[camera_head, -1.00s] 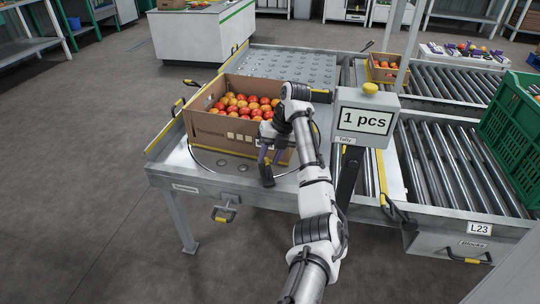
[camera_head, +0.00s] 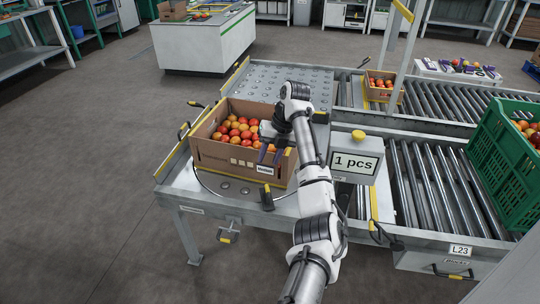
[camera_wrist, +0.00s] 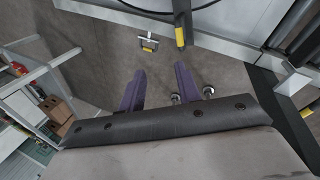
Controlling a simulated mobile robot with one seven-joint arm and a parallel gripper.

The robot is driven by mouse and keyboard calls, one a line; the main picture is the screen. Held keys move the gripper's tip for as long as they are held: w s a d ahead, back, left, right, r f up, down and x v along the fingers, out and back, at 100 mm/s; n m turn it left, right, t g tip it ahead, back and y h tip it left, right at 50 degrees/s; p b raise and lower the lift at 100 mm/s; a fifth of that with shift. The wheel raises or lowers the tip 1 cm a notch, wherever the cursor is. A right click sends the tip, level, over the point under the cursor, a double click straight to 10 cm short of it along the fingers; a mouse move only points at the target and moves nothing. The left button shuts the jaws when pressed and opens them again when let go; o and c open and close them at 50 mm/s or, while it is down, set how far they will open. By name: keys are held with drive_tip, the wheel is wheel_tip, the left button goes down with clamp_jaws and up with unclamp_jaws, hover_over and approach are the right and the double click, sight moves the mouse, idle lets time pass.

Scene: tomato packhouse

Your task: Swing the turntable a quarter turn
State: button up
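The turntable is a round plate with a thin metal ring (camera_head: 205,188) in the steel table's near left end. A cardboard box (camera_head: 225,155) of red and orange tomatoes stands on it and hides most of it. An upright black handle with a yellow band (camera_head: 267,197) stands at the turntable's near edge; a black and yellow post (camera_wrist: 181,35) shows at the top of the wrist view. My gripper (camera_head: 270,154) is in front of the box's right part, above the handle and apart from it. In the wrist view its purple fingers (camera_wrist: 160,88) are apart with nothing between them.
Roller conveyors (camera_head: 425,185) and a green crate (camera_head: 503,150) are further right. A ball-topped table section (camera_head: 285,85) lies behind the box. The floor at left is clear.

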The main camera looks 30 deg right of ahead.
wheel_tip(320, 180, up, 8)
drive_tip(key=p, duration=0.6)
drive_tip(key=shift+f, duration=0.15)
